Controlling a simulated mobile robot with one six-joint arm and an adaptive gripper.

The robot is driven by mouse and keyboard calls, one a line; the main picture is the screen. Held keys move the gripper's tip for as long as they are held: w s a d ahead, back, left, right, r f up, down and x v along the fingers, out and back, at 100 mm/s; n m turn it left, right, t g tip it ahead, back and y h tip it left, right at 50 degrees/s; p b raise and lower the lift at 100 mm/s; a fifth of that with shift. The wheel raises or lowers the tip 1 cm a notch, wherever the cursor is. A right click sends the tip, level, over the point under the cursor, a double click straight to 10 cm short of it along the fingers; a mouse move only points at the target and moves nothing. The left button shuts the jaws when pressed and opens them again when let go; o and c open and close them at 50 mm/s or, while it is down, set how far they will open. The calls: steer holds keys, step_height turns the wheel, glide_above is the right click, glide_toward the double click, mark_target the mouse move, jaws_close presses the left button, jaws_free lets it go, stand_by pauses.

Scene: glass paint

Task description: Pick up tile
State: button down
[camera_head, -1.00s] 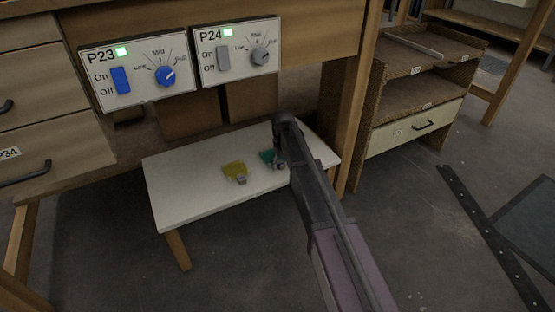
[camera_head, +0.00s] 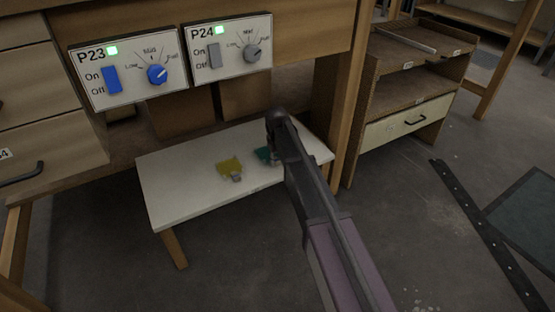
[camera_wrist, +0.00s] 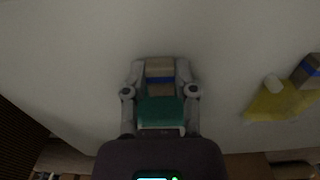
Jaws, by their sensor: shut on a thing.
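A green tile (camera_wrist: 160,112) lies between the fingers of my gripper (camera_wrist: 161,78) in the wrist view. A beige piece with a blue band (camera_wrist: 160,72) shows between the fingertips, just beyond the green. My gripper is shut on the green tile, low at the white table (camera_head: 190,195). In the head view my arm hides the fingers and most of the green tile (camera_head: 263,154). A yellow tile (camera_head: 229,165) with a small grey piece at its edge lies to the left there; in the wrist view the yellow tile (camera_wrist: 278,102) is at the right.
Two control panels, P23 (camera_head: 130,85) and P24 (camera_head: 228,62), are on the bench above the table, both with green lights lit. A wooden shelf unit (camera_head: 415,92) stands to the right. The white tabletop left of the yellow tile is clear.

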steer(key=shift+r+p, duration=1.4)
steer(key=shift+r, duration=0.15)
steer(key=s+d+r+p, duration=0.1)
steer(key=s+d, duration=0.1)
steer(key=s, duration=0.5)
steer(key=s+d, duration=0.2)
steer(key=s, duration=0.6)
steer(key=shift+s+d+r+p, duration=0.2)
steer(key=shift+s+r+p, duration=0.05)
steer(key=shift+r+p, duration=0.1)
